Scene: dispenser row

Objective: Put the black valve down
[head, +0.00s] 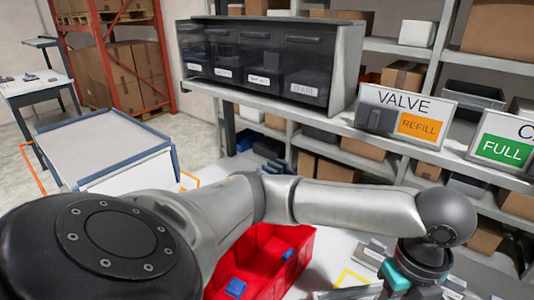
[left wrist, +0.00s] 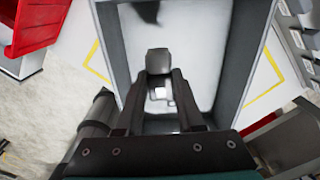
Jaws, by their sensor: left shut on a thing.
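My left gripper (left wrist: 158,82) is shut on a small dark grey block, which I take to be the black valve (left wrist: 158,61). It holds the block between its fingertips in the left wrist view. Behind and below the block is a grey-walled tray (left wrist: 238,60) with a bright inner floor. I cannot tell how high the block is above it. In the head view my left arm reaches across to the right and its teal wrist is at the lower right. The fingers and the block are out of sight there. My right gripper is not in view.
A red bin (head: 308,262) with blue pieces stands below the arm, near the tray. A shelf holds a dark dispenser cabinet (head: 265,62), a VALVE sign (head: 405,106) marked REFILL and a green FULL sign (head: 505,150). A grey-topped cart (head: 95,145) stands left.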

